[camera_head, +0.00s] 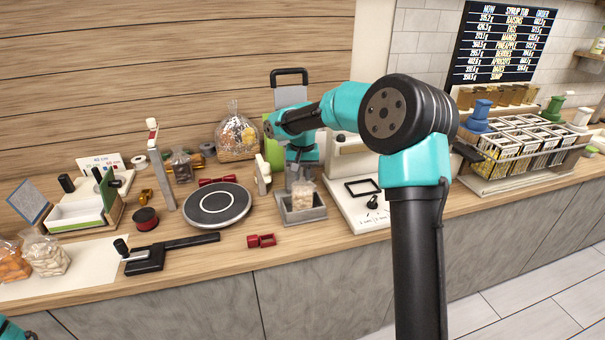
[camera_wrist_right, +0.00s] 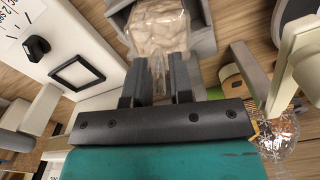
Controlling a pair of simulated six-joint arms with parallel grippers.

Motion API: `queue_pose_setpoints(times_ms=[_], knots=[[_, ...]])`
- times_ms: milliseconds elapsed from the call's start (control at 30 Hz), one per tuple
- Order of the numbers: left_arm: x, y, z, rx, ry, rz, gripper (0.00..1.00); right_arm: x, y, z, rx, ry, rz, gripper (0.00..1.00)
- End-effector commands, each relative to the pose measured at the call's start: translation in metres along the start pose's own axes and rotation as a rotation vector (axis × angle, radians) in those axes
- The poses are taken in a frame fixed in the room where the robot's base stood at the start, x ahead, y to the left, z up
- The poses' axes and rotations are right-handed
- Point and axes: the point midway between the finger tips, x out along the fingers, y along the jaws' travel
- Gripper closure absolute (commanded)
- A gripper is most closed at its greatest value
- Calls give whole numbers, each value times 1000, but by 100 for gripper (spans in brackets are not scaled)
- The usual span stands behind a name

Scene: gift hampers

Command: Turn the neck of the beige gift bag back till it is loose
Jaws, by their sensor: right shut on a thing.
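The beige gift bag (camera_head: 303,196) is a clear bag with pale contents, standing upright in a small grey open holder (camera_head: 319,214). In the right wrist view the bag (camera_wrist_right: 158,32) sits between the grey walls of the holder (camera_wrist_right: 203,40). My right gripper (camera_head: 300,174) is above the bag, pointing down. In the right wrist view its two dark fingers (camera_wrist_right: 157,78) are shut on the bag's gathered clear neck. How tight the neck is twisted cannot be told. My left gripper is out of view.
A round grey turntable (camera_head: 217,205) stands left of the holder, with a small red clip (camera_head: 261,240) in front. A white device with a black frame (camera_head: 362,188) stands close on the right. A filled clear bag (camera_head: 237,138) stands behind.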

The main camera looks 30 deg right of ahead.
Motion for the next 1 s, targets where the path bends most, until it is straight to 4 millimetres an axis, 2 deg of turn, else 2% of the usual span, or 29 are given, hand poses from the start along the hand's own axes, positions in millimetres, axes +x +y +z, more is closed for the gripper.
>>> queue_pose_setpoints(times_ms=[300, 633, 667, 700, 900, 1000], knots=[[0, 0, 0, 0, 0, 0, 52, 0, 0, 0, 247, 0, 0, 90], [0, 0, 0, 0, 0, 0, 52, 0, 0, 0, 253, 0, 0, 90], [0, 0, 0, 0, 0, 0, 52, 0, 0, 0, 253, 0, 0, 76], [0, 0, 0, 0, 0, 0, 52, 0, 0, 0, 253, 0, 0, 72], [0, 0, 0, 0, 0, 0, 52, 0, 0, 0, 252, 0, 0, 53], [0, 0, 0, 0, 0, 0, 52, 0, 0, 0, 252, 0, 0, 52]])
